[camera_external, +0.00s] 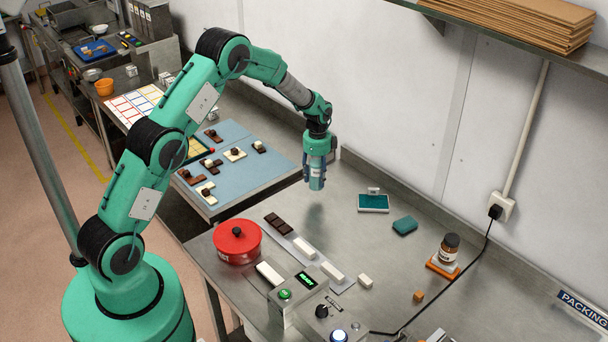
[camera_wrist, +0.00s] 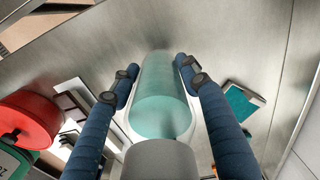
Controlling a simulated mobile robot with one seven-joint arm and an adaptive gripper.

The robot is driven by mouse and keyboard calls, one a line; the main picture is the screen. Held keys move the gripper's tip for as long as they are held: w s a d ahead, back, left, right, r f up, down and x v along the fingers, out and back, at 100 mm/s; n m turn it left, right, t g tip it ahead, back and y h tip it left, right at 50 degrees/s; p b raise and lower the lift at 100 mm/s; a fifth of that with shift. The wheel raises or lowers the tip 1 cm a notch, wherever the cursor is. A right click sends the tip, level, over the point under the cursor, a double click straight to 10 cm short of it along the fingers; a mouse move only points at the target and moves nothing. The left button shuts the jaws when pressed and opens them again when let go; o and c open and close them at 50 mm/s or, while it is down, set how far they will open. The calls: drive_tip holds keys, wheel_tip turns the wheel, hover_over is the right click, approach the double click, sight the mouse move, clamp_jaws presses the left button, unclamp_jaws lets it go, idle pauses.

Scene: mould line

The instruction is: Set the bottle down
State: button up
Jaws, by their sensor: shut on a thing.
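The bottle (camera_external: 316,176) is a teal cylinder. My gripper (camera_external: 317,165) is shut on it and holds it upright above the steel table (camera_external: 330,225), with a gap below it in the external view. In the wrist view the bottle (camera_wrist: 160,100) lies between the two blue fingers of my gripper (camera_wrist: 156,85), one on each side. The bottle's far end is blurred in the wrist view.
A red pot (camera_external: 237,243), a strip with dark and white bars (camera_external: 305,248) and a control box (camera_external: 312,300) stand in front. A teal pad (camera_external: 373,203), a teal block (camera_external: 405,226) and a brown jar (camera_external: 448,249) are to the right. Bare table lies below the bottle.

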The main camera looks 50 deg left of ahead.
drive_tip(key=shift+w, duration=0.15)
drive_tip(key=shift+w+a+f+p, duration=0.25)
drive_tip(key=shift+w+a, duration=0.15)
drive_tip(key=shift+w, duration=2.2)
drive_tip(key=shift+w+a+f+p, duration=0.2)
drive_tip(key=shift+w+a, duration=0.15)
drive_tip(key=shift+w, duration=2.2)
drive_tip(key=shift+w+a+f+p, duration=0.25)
drive_tip(key=shift+w+a, duration=0.15)
drive_tip(key=shift+w, duration=2.2)
drive_tip(key=shift+f, duration=0.1)
drive_tip(key=shift+f, duration=1.6)
drive_tip(key=shift+f, duration=0.15)
drive_tip(key=o, duration=1.5)
drive_tip(key=shift+f, duration=0.1)
drive_tip(key=shift+c, duration=0.2)
